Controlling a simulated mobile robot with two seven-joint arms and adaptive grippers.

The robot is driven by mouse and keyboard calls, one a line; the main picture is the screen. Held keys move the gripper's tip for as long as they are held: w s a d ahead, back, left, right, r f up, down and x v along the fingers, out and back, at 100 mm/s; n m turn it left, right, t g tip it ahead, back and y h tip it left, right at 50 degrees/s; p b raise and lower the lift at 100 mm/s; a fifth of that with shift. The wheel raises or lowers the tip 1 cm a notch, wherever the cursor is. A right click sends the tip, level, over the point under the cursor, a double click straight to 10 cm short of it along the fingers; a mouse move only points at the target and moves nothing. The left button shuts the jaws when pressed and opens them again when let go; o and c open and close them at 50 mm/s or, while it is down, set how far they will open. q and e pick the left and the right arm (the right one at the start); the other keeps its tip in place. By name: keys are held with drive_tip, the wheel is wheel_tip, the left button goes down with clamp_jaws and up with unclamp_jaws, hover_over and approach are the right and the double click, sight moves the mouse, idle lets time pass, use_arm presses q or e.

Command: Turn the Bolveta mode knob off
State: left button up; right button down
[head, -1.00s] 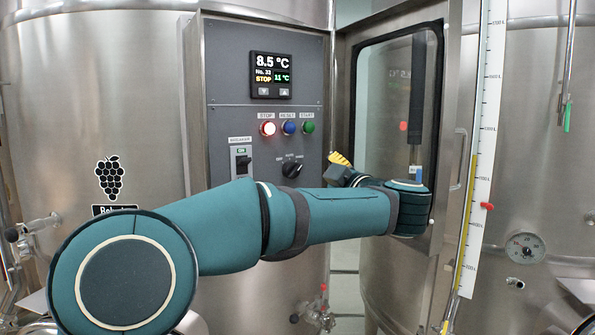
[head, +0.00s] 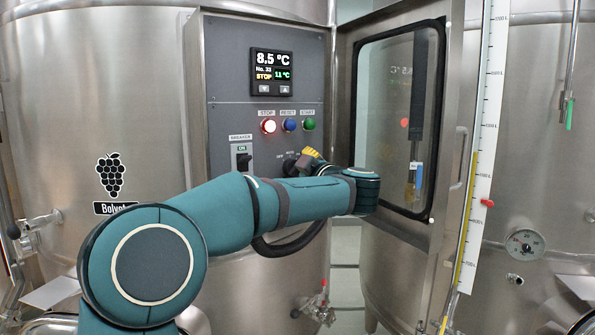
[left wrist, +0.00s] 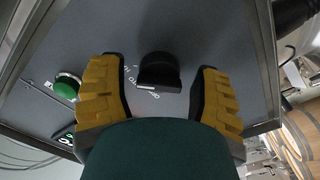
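The black mode knob (head: 289,164) is on the grey control panel (head: 228,65) of the vat marked Bolveta (head: 110,208). In the head view my left gripper (head: 308,157) is in front of it and hides much of it. In the left wrist view the knob (left wrist: 158,70) stands between the two yellow-padded fingers of the left gripper (left wrist: 160,82). The fingers are open, with a gap on each side of the knob. My right gripper is not in view.
A lit red STOP button (head: 268,126), a blue RESET button (head: 289,125) and a green START button (head: 308,124) are above the knob. The breaker switch (head: 243,161) is to its left. The open panel door (head: 447,130) stands close on the right.

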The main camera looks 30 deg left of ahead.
use_arm(q)
drive_tip(key=c, duration=0.8)
drive_tip(key=shift+n, duration=0.3)
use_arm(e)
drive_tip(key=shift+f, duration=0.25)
use_arm(q)
drive_tip(key=n+b, duration=0.3)
drive_tip(key=n, duration=0.1)
drive_tip(key=n+b, duration=0.3)
drive_tip(key=n, duration=0.2)
drive_tip(key=n+b, duration=0.4)
drive_tip(key=n, duration=0.1)
drive_tip(key=shift+r, duration=0.15)
drive_tip(key=shift+r+n+b, duration=0.15)
drive_tip(key=shift+n+b, duration=0.65)
drive_tip(key=shift+n, duration=0.9)
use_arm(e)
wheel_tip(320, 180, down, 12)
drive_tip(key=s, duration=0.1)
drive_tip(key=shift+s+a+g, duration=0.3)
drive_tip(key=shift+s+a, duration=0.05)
